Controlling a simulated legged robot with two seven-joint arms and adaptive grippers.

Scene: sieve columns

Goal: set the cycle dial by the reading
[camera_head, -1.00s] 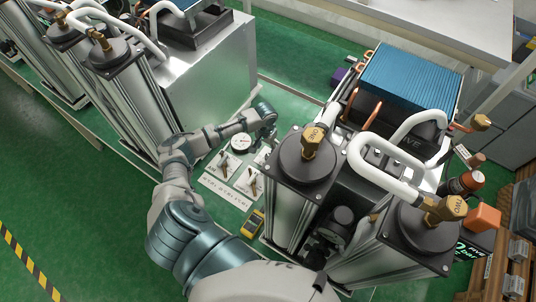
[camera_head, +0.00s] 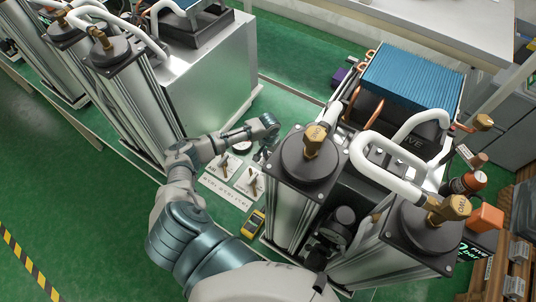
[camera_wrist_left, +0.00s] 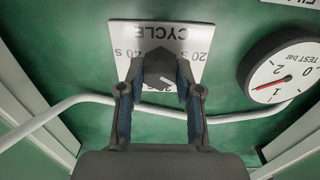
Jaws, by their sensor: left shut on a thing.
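In the left wrist view the cycle dial is a dark knob (camera_wrist_left: 159,68) on a white plate (camera_wrist_left: 125,35) printed CYCLE, seen upside down. The marks 40 s and 20 s show; a lower mark is partly covered. My left gripper (camera_wrist_left: 160,92) is shut on the knob, one finger on each side. A round white TEST bar gauge (camera_wrist_left: 295,72) with a red needle sits right of the plate; its exact reading is hard to tell. In the head view my left gripper (camera_head: 268,124) is over the far end of the panel (camera_head: 227,191), hiding the dial. My right gripper is out of view.
Tall metal columns (camera_head: 285,215) with brass fittings stand right of my left arm; another unit (camera_head: 207,80) stands behind it. A yellow handheld device (camera_head: 253,223) lies near the panel. A dark display (camera_head: 472,250) with green text ending in bar is partly hidden.

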